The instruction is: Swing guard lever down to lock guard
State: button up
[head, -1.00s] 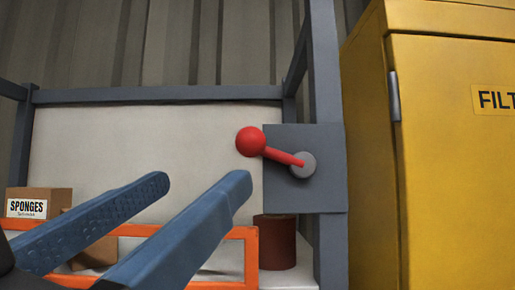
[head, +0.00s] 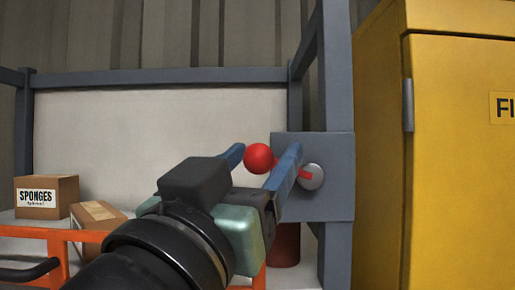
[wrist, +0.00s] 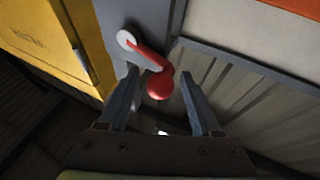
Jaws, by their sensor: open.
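The guard lever is a red arm with a round red knob (head: 258,158), turning on a grey round hub (head: 312,177) fixed to a grey plate (head: 335,200). The lever points left from the hub, with the knob a little higher than the hub. My gripper (head: 262,150) is open, its two blue fingers on either side of the knob in the head view. In the wrist view the knob (wrist: 160,84) sits between the open fingers (wrist: 158,85), with a gap visible on each side. The right finger hides part of the lever arm in the head view.
A yellow cabinet (head: 460,160) stands close on the right of the plate. An orange frame (head: 55,236) runs low in front. A sponges box (head: 47,197) and another carton (head: 97,215) sit at left. A dark red cylinder (head: 286,245) stands below the plate.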

jog(key=c, duration=0.9)
grip_shut()
jog(key=shift+d, duration=0.1)
dwell(0.4)
